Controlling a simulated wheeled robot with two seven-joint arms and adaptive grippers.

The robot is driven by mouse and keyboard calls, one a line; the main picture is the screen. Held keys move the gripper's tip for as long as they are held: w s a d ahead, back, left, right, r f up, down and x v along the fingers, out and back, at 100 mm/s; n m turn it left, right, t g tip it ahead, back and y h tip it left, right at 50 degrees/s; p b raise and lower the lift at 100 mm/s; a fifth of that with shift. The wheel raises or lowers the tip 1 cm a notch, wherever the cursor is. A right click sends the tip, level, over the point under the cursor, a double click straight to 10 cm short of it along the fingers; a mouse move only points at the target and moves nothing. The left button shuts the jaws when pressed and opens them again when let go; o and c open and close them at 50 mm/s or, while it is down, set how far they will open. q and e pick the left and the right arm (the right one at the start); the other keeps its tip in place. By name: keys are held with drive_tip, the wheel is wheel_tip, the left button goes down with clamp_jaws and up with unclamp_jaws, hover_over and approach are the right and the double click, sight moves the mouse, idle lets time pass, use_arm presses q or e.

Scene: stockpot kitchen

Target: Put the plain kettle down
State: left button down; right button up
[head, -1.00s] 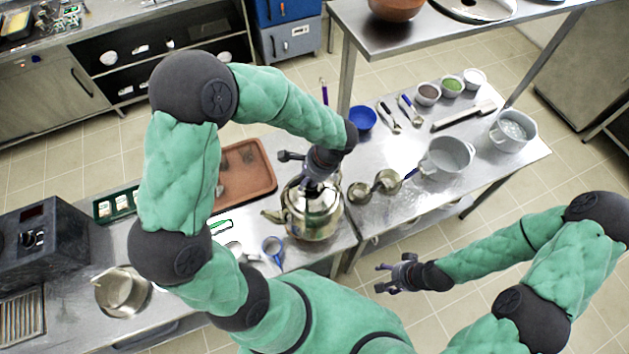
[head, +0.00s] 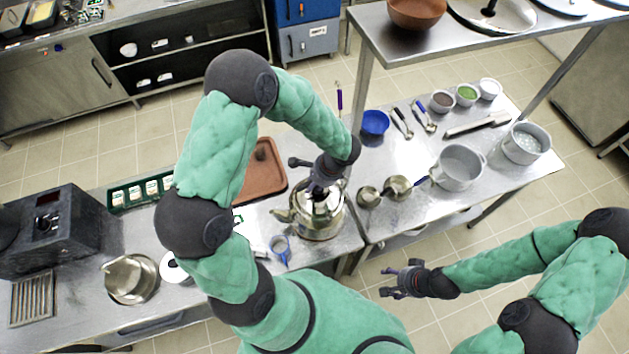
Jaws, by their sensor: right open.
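The plain kettle (head: 316,218) is shiny steel with its spout toward the left. It is upright at the right end of the left counter (head: 345,243), close to the seam with the right table. My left gripper (head: 325,178) comes down from above on the kettle's top handle and is shut on it; the arm and hand hide the handle and fingertips. I cannot tell whether the kettle's base touches the counter. My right gripper (head: 391,283) is open and empty, over the floor in front of the right table.
A brown tray (head: 263,170) lies left behind the kettle. A blue-handled tool (head: 281,250) lies at its front left. Steel cups (head: 369,197), a pot (head: 459,166) and a blue bowl (head: 375,122) stand on the right table. A raised shelf (head: 400,45) stands behind.

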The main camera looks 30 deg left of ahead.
use_arm(q)
drive_tip(key=shift+w+r, duration=0.1)
drive_tip(key=c, duration=0.9)
unclamp_jaws()
drive_tip(key=s+b+v, duration=0.1)
drive_tip(key=v, duration=1)
drive_tip(key=s+d+f+n+h, duration=0.2)
drive_tip(key=s+d+f+n, duration=0.1)
drive_tip(key=f, duration=0.5)
drive_tip(key=s+d+f+n+t+h, duration=0.1)
drive_tip(key=s+d+f+n+h, duration=0.2)
drive_tip(key=f, duration=0.5)
drive_tip(key=s+d+f+n+h, duration=0.2)
drive_tip(key=s+d+f+n, duration=0.2)
drive_tip(key=f, duration=0.4)
drive_tip(key=shift+s+d+f+h, duration=0.3)
drive_tip(key=shift+s+d+f, duration=0.15)
drive_tip(key=shift+d, duration=0.1)
